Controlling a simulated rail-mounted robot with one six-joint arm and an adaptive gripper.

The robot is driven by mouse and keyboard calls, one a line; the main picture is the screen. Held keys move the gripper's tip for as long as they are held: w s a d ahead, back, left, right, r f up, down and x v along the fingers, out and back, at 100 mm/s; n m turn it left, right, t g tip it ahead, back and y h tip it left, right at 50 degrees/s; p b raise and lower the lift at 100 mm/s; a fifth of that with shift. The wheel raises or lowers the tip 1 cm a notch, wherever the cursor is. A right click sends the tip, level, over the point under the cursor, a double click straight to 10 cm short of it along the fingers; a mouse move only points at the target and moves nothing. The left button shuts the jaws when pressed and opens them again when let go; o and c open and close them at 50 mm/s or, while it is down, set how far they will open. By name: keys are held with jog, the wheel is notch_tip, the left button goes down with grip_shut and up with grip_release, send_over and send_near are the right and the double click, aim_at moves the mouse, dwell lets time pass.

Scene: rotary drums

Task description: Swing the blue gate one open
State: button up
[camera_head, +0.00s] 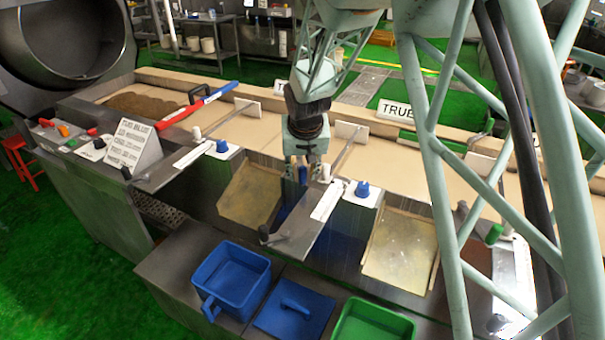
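Two blue knobs stand on white-topped posts along the near side of the conveyor: a left blue knob (221,146) and a right blue knob (362,188). I cannot tell which belongs to gate one. White upright paddles on rods cross the belt, a left one (247,106) and a middle one (351,131). A red-and-blue bar (199,103) also lies slanted across the belt at the left. My gripper (297,172) points down between the two blue knobs, beside a white peg (324,173), apart from both knobs. Its fingers are small here, and their opening is unclear.
Below the chutes stand a blue bin (231,278), a flat blue lid (294,308) and a green bin (372,322). A printed sign (131,146) and control buttons are at the left. My own lattice frame hides much of the right side.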

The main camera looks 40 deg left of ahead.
jog(key=shift+w+f, duration=0.1)
jog(key=shift+f, duration=0.2)
jog(key=shift+c, duration=0.5)
grip_shut()
